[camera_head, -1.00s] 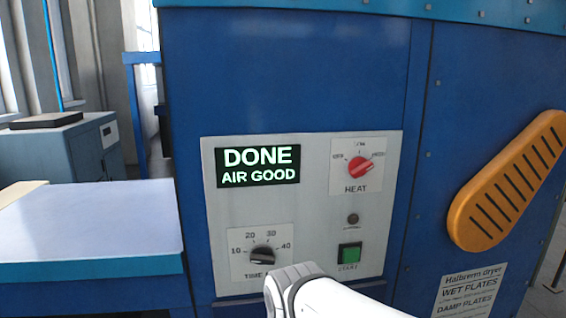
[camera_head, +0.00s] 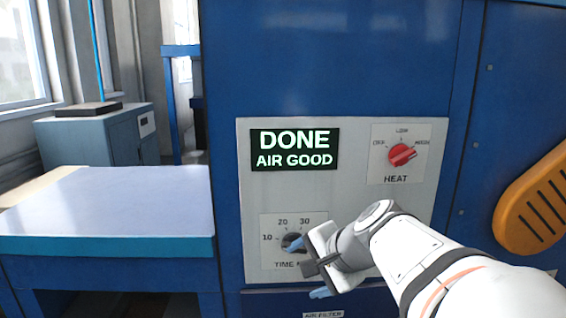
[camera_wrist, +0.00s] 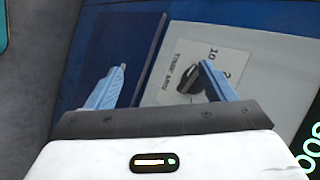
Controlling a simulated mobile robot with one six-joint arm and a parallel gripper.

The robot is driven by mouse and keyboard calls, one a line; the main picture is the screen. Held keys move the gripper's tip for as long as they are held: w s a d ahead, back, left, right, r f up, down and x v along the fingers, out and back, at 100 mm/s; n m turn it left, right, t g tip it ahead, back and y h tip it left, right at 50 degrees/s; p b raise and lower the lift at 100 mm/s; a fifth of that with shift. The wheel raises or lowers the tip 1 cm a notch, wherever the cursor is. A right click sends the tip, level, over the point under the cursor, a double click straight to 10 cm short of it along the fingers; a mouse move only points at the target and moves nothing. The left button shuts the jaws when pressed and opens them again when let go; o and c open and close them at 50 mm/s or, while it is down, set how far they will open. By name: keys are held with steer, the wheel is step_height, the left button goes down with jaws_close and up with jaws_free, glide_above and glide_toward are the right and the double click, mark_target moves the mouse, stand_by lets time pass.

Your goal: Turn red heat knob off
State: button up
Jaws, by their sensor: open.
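The red heat knob (camera_head: 402,155) sits on a white label plate at the upper right of the grey control panel (camera_head: 345,190). Its pointer slants up and right, toward the right-hand mark; the small labels are hard to read. My gripper (camera_head: 306,268) is open and empty, in front of the panel's lower left, below and left of the heat knob. The wrist view shows its two blue fingers spread (camera_wrist: 162,66), with the black time knob (camera_wrist: 190,80) between and beyond them. The heat knob is not visible in the wrist view.
A lit display (camera_head: 294,149) reads DONE AIR GOOD. The time knob (camera_head: 291,241) is partly hidden behind my gripper. My arm covers the panel's lower right. A pale table (camera_head: 110,205) stands left, and an orange slotted part (camera_head: 535,205) sticks out at right.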

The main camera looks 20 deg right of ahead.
steer(key=w+d+r+m+t+h+b, duration=0.1)
steer(key=w+d+r+m+t, duration=0.15)
steer(key=d+m, duration=0.2)
steer(key=w+d+r+m+t+b, duration=0.1)
steer(key=w+d+r+m+t, duration=0.15)
steer(key=d, duration=0.25)
steer(key=m+t+h+b, duration=0.2)
steer(key=m+t+h, duration=0.4)
steer(key=m, duration=0.6)
glide_toward(406, 159)
steer(key=w+r+g, duration=0.1)
steer(key=w, duration=0.2)
steer(key=shift+h, duration=0.3)
steer(key=x, duration=0.7)
steer(key=shift+w+d+p, duration=0.1)
steer(key=shift+w+p, duration=0.25)
